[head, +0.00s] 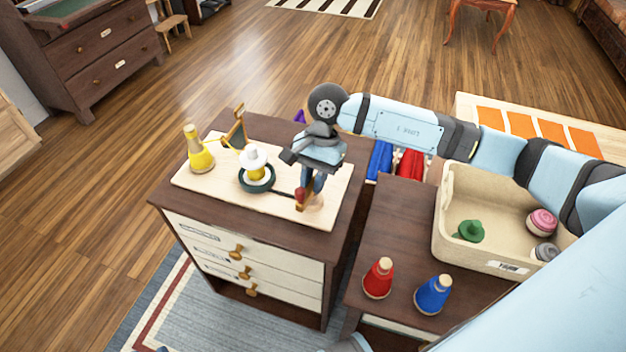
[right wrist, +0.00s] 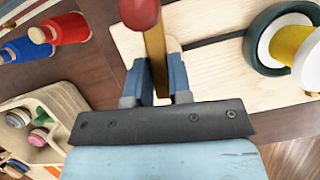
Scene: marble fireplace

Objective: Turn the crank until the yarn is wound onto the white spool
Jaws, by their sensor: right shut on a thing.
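The white spool (head: 253,158) stands upright in a dark green ring (head: 258,186) on a pale wooden board (head: 215,190), with yellow yarn around its middle. It also shows in the right wrist view (right wrist: 312,58). A yellow yarn cone (head: 199,154) stands at the board's left, and a thin yellow strand runs by the guide post (head: 238,130) toward the spool. A dark crank arm (right wrist: 215,40) leads from the ring to the upright wooden crank handle (right wrist: 157,60) with its red knob (right wrist: 141,12). My right gripper (right wrist: 158,88) is shut on the handle.
The board lies on a dark-topped drawer cabinet (head: 165,192). To its right, a lower dark surface holds red (head: 378,279) and blue (head: 433,295) yarn cones. A beige bin (head: 470,258) there holds green, pink and grey spools. Open floor (head: 90,200) lies left.

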